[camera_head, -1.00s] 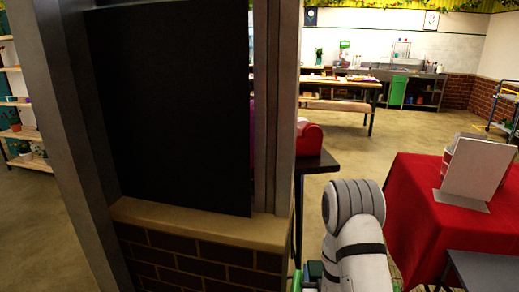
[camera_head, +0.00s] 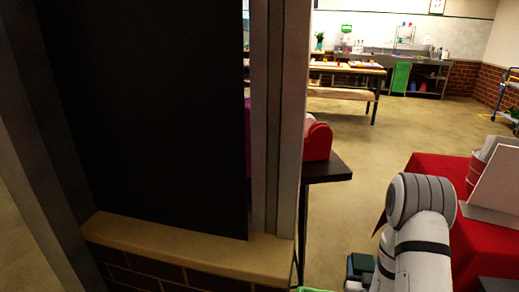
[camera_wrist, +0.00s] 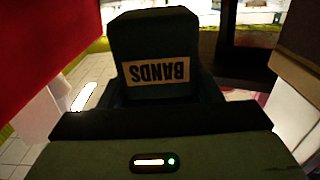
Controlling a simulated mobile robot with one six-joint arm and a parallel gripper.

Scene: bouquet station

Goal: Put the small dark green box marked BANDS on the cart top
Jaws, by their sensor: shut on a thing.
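The small dark green box marked BANDS (camera_wrist: 155,40) is in the wrist view, its pale label upside down. My gripper (camera_wrist: 160,98) is shut on it, with dark fingers at both sides of the box. In the head view a dark green shape (camera_head: 360,267) shows beside my white arm at the bottom; I cannot tell there whether it is the box or my gripper. A blue-framed cart (camera_head: 508,98) stands far off at the right edge, partly cut off. Its top is hard to make out.
A dark panel in a grey frame (camera_head: 277,120) above a brick ledge (camera_head: 190,248) fills the near left. A dark table (camera_head: 328,168) with a red object stands beyond it. A red-covered table (camera_head: 425,170) is close on the right. Open floor (camera_head: 350,210) lies between them.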

